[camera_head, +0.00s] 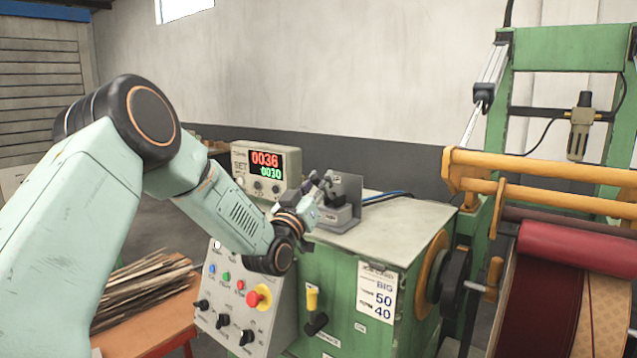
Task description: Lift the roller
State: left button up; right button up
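A red roller (580,247) lies across the winding machine at the right, above a dark red coil (540,300). Orange-yellow bars (545,168) run across just above it. My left gripper (326,188) is over the green cabinet's top, at a small grey switch box (345,203) with an upright plate. I cannot tell whether it touches the box or whether its fingers are open or shut. My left gripper is well to the left of the roller. My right gripper is not in view.
A counter display (266,168) stands behind my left arm. A control panel (238,300) with buttons and a red knob is on the cabinet front. A bundle of strips (145,290) lies at the lower left. The cabinet top (395,228) is mostly clear.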

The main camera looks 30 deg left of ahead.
pick_arm(q)
jog(key=shift+d, duration=0.1)
jog(key=shift+c, duration=0.7)
jog(key=shift+s+r, duration=0.1)
jog(key=shift+s, duration=0.05)
jog(key=shift+c, duration=0.8)
jog(key=shift+s+a, duration=0.15)
jog(key=shift+a, duration=0.05)
grip_shut()
jog(key=shift+r, duration=0.1)
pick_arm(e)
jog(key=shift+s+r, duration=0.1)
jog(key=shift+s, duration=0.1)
pick_arm(q)
jog(key=shift+d, duration=0.15)
